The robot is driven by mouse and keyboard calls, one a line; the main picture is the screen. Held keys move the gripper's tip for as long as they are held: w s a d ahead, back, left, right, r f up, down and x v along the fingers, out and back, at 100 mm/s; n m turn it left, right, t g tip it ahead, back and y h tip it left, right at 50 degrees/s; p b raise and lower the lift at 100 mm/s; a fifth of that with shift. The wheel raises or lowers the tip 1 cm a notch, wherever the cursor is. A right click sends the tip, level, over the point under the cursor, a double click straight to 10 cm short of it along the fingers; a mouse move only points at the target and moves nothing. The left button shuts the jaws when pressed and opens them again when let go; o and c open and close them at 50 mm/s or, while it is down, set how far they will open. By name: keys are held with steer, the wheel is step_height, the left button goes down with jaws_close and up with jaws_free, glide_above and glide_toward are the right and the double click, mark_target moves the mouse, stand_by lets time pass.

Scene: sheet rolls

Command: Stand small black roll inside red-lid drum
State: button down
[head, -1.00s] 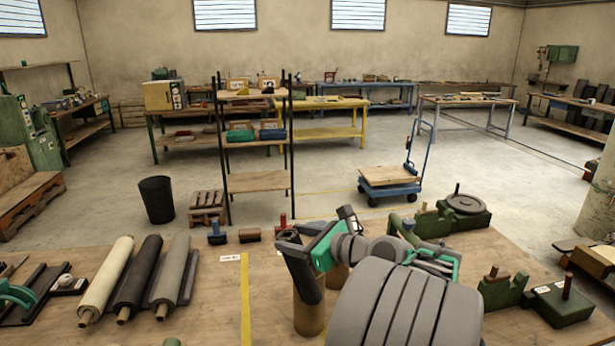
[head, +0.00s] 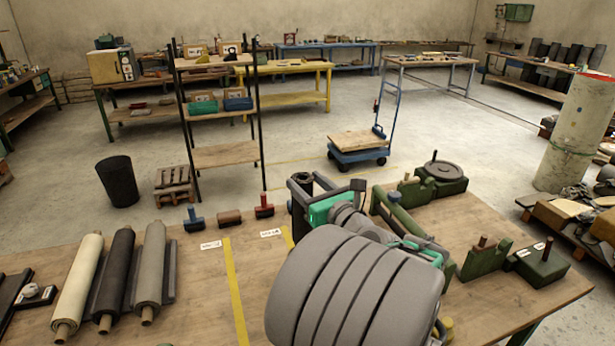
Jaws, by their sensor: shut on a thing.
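My gripper (head: 308,200) is above the workbench, right of the yellow tape, and is shut on the small black roll (head: 298,196). Only the roll's dark upper end and a little of its side show; my arm hides its lower part, so I cannot tell its height over the bench. A tall, pale, stained drum (head: 572,135) stands on the floor at the far right, with a red edge at its top. Its inside is not visible. The roll is well apart from it.
Cream, black and grey large rolls (head: 115,280) lie on the bench (head: 200,300) at left. Green metal fixtures (head: 485,257) stand on its right part. A blue trolley (head: 357,150) and black bin (head: 117,181) are on the floor. A loaded pallet (head: 575,215) is near the drum.

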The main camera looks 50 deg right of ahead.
steer(key=shift+s+f+b, duration=0.1)
steer(key=shift+f+b, duration=5.45)
steer(key=shift+f, duration=3.75)
steer(key=c, duration=0.5)
jaws_free()
steer(key=shift+f, duration=0.15)
steer(key=shift+s+a, duration=0.1)
